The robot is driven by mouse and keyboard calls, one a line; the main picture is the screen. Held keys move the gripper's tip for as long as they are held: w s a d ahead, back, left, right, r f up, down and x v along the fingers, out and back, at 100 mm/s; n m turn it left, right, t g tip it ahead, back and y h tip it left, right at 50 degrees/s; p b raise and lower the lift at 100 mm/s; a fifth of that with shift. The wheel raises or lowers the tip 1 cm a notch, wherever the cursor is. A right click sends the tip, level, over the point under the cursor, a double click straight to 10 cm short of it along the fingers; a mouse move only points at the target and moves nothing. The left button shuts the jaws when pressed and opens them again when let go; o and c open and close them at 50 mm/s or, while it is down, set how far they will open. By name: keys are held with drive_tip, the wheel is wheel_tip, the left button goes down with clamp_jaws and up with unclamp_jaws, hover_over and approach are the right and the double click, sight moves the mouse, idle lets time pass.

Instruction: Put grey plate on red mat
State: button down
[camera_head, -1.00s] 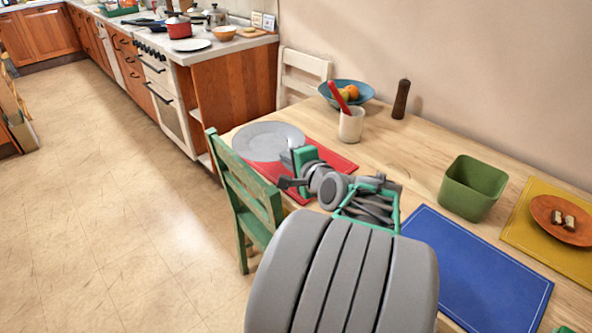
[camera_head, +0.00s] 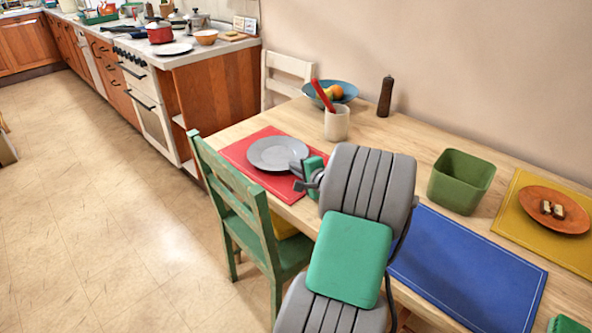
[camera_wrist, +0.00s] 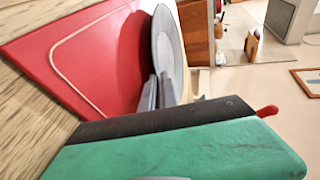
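The grey plate (camera_head: 274,154) is over the red mat (camera_head: 286,190) at the left end of the table in the head view. My gripper (camera_head: 299,171) is at the plate's near right rim. In the wrist view, my gripper's two fingers (camera_wrist: 158,91) close on the rim of the plate (camera_wrist: 170,45). The plate is seen at a steep angle, with a dark shadow beside it on the red mat (camera_wrist: 92,62), and looks slightly raised above the mat. The exact gap under it cannot be told.
A white cup (camera_head: 337,124) with a red utensil and a blue fruit bowl (camera_head: 342,90) stand behind the plate. A pepper mill (camera_head: 385,97), green bin (camera_head: 461,181), blue mat (camera_head: 466,268) and orange plate (camera_head: 540,222) are further right. A green chair (camera_head: 262,235) stands in front.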

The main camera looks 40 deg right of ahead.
drive_tip(key=shift+r, duration=0.1)
drive_tip(key=c, duration=1.9)
unclamp_jaws()
drive_tip(key=shift+c, duration=0.2)
drive_tip(key=shift+s+r, duration=0.2)
drive_tip(key=shift+s, duration=0.25)
drive_tip(key=p+v, duration=0.1)
drive_tip(key=v, duration=1)
drive_tip(key=shift+a, duration=0.2)
